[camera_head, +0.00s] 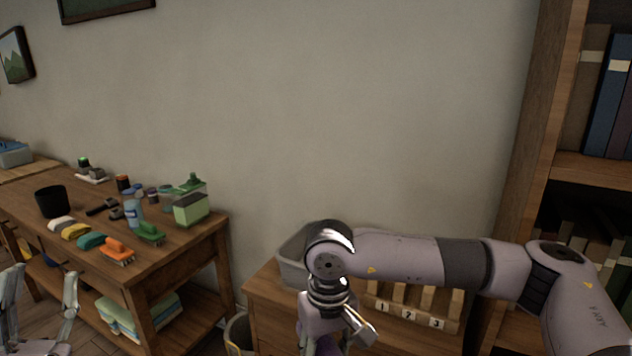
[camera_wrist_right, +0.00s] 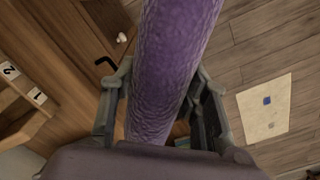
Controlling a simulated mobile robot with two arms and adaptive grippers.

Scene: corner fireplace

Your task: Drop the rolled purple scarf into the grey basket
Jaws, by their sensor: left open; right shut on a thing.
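The rolled purple scarf (camera_wrist_right: 175,60) is a long textured roll between the fingers of my right gripper (camera_wrist_right: 160,105) in the right wrist view. That gripper is shut on it. In the head view, a bit of purple scarf (camera_head: 327,345) shows at the bottom edge below my right wrist. A grey basket (camera_head: 291,272) stands on the wooden cabinet, behind my right wrist, which hides part of it. The scarf is in front of the basket and lower in the picture. My left gripper (camera_head: 42,290) is open and empty at the lower left.
A wooden block rack with number labels (camera_head: 410,316) stands right of the basket on the cabinet (camera_head: 268,290). A bin (camera_head: 238,335) stands between cabinet and workbench. The workbench (camera_head: 185,240) holds brushes, a black cup and a green box. A bookcase (camera_head: 535,130) rises at right.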

